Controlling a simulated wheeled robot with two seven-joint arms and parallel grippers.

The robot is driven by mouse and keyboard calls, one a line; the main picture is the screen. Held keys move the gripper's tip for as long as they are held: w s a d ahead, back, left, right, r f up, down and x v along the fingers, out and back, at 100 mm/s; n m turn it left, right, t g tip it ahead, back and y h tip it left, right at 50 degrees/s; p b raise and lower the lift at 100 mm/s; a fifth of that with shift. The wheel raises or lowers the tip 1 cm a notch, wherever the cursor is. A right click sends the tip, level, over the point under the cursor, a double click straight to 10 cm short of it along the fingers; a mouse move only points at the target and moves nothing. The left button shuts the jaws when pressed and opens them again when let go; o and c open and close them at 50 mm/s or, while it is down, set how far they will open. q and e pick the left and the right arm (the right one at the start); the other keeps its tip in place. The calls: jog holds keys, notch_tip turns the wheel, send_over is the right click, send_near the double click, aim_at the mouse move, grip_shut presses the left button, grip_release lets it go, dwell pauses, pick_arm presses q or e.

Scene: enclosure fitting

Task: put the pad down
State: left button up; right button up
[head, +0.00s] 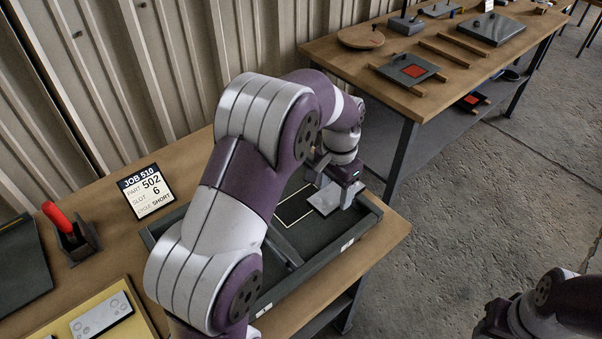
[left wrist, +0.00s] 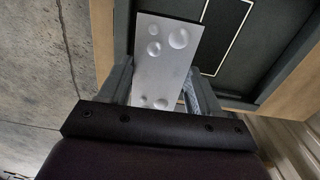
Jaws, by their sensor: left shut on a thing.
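The pad is a pale grey rectangular plate (head: 324,199) at the right end of the dark tray (head: 318,262). My left gripper (head: 343,183) is shut on it. In the left wrist view the pad (left wrist: 168,50) shows several round bumps and sits between the fingers of my left gripper (left wrist: 160,85). A white-outlined rectangle (head: 294,207) on the tray floor lies just left of the pad. I cannot tell whether the pad touches the floor. My arm hides much of the tray. Part of my right arm shows at lower right; its dark end (head: 492,320) is unclear.
A job card (head: 146,191) reads part 502, slot 6. A red-handled tool in a holder (head: 72,235) and another pale plate (head: 101,315) on a yellow board are at left. A second bench (head: 440,80) with several fixtures stands behind. The tray's raised walls surround the pad.

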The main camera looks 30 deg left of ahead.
pick_arm(q)
jog(key=shift+w+a+r, duration=0.2)
jog(key=shift+r, duration=0.05)
jog(key=s+a+f+p, duration=0.1)
jog(key=a+f+p, duration=0.15)
jog(key=a, duration=0.25)
send_over(298, 205)
notch_tip(298, 205, down, 4)
jog(key=shift+a+r, duration=0.1)
jog(key=shift+a, duration=0.05)
jog(key=f, duration=0.2)
jog(key=f+p, duration=0.1)
jog(key=shift+s+d+f, duration=0.1)
jog(key=shift+s+d, duration=0.15)
jog(key=shift+d, duration=0.05)
jog(key=shift+w+a+f, duration=0.2)
jog(key=shift+w+f, duration=0.05)
jog(key=shift+f, duration=0.1)
jog(key=o, duration=0.7)
jog(key=shift+f, duration=0.1)
jog(key=o, duration=0.5)
jog(key=shift+s, duration=0.1)
jog(key=shift+d, duration=0.1)
pick_arm(e)
jog(key=r, duration=0.1)
jog(key=s+d+r, duration=0.1)
jog(key=r, duration=0.1)
jog(key=shift+s+d+r, duration=0.15)
jog(key=shift+s+d, duration=0.2)
